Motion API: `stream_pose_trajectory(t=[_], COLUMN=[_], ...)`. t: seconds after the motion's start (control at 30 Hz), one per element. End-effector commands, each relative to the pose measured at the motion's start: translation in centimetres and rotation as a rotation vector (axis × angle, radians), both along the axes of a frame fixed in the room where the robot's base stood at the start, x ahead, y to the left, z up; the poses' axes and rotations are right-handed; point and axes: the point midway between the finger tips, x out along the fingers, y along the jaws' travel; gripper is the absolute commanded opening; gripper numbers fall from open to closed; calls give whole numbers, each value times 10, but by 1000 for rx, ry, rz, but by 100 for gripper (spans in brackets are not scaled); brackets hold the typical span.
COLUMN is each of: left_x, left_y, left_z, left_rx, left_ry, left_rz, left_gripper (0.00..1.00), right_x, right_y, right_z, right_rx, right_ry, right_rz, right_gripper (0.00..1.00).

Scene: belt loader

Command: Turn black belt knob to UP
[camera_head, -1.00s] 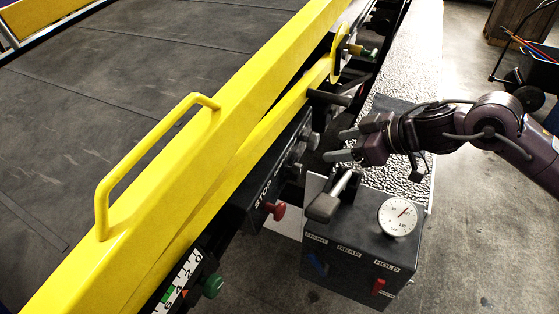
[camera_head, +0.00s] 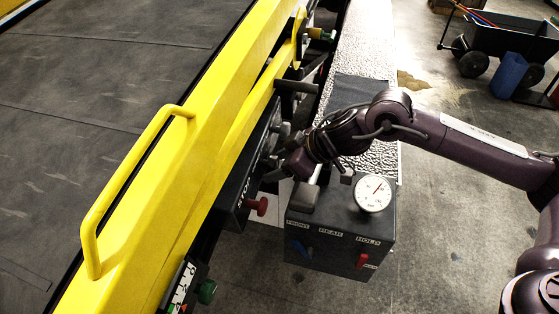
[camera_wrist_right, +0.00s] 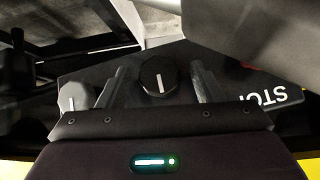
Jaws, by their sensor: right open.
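The black belt knob (camera_wrist_right: 158,78) is round with a white pointer line and sits on the dark control panel (camera_wrist_right: 225,90). In the right wrist view it lies between the two fingers of my open right gripper (camera_wrist_right: 159,70), with a gap on each side. The pointer runs nearly straight up and down in that view. I cannot read an UP label. In the head view my right gripper (camera_head: 276,166) reaches left to the panel beside the yellow rail, and it and the wrist largely hide the knob. My left gripper is not in view.
A grey knob (camera_wrist_right: 73,97) sits left of the black one in the wrist view. A red stop button (camera_head: 257,206) and green button (camera_head: 206,291) stick out nearby. A black box with a gauge (camera_head: 370,194) and levers stands below my right wrist. A yellow handrail (camera_head: 110,195) is at left.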

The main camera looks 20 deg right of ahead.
Motion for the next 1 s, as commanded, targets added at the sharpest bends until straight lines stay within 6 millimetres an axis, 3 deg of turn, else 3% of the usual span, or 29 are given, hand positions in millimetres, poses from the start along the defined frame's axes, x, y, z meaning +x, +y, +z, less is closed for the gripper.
stream_pose_trajectory(t=[0.2,0.53,0.77,1.0], left_x=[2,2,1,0], left_y=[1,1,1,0], left_z=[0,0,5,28], left_rx=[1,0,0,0], left_ry=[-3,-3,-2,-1], left_rz=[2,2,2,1], left_gripper=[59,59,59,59], right_x=[0,1,1,2], right_y=[0,0,-1,-1], right_z=[0,0,2,6], right_rx=[0,1,11,73], right_ry=[0,-1,15,106], right_rz=[0,-1,-3,-4], right_gripper=[60,17,16,16])
